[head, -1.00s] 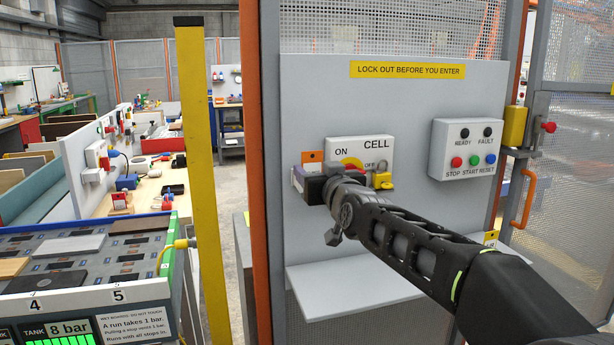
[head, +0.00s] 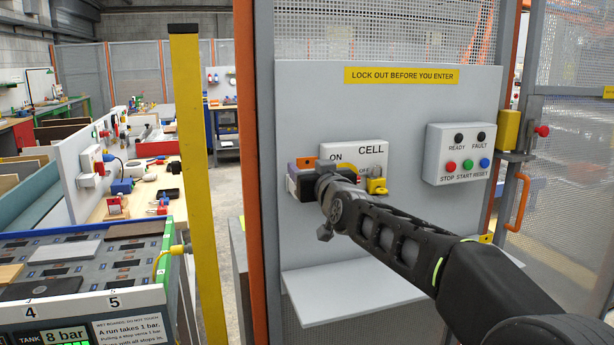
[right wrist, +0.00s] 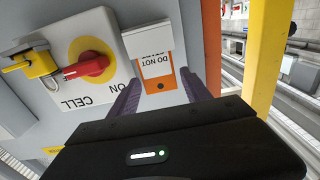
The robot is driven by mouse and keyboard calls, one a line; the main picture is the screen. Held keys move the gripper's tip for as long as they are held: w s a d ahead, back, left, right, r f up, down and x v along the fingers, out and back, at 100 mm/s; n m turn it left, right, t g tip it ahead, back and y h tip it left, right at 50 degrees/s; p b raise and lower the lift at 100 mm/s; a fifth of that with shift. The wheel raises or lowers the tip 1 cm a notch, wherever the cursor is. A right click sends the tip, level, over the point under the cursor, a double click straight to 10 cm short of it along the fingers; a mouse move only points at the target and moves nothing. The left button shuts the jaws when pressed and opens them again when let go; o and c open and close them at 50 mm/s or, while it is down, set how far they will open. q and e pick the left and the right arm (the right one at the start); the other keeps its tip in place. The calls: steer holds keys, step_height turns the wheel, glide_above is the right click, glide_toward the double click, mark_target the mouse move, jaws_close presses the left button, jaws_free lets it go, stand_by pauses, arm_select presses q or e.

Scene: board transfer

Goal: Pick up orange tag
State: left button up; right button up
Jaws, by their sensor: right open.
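The orange tag (head: 305,162) hangs on the grey panel left of the CELL switch box (head: 353,155). My right gripper covers its lower part in the head view. In the right wrist view the orange tag (right wrist: 161,81) shows a white patch reading "DO NOT" and hangs under a white holder (right wrist: 148,39). My right gripper (right wrist: 160,88) is open, with one dark purple finger on each side of the tag's end. I cannot tell whether either finger touches it. The right gripper (head: 297,182) is also seen at the panel in the head view. My left gripper is not in view.
The switch has a red handle (right wrist: 84,67) on a yellow disc. A yellow padlock (head: 377,187) hangs beside it. A button box (head: 459,153) is to the right, and a grey shelf (head: 350,290) juts out below. A yellow post (head: 193,150) stands left.

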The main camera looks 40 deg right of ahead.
mark_target(307, 164)
steer(key=p+x, duration=0.2)
steer(key=x, duration=0.1)
steer(key=p+x, duration=0.1)
steer(key=shift+w+d+r, duration=0.1)
steer(key=shift+d+r, duration=0.05)
steer(key=shift+r, duration=0.15)
steer(key=shift+w+d+f, duration=0.15)
steer(key=shift+w+f, duration=0.05)
steer(key=shift+w, duration=0.25)
steer(key=shift+c, duration=0.2)
steer(key=c, duration=0.9)
steer(key=shift+r, duration=0.15)
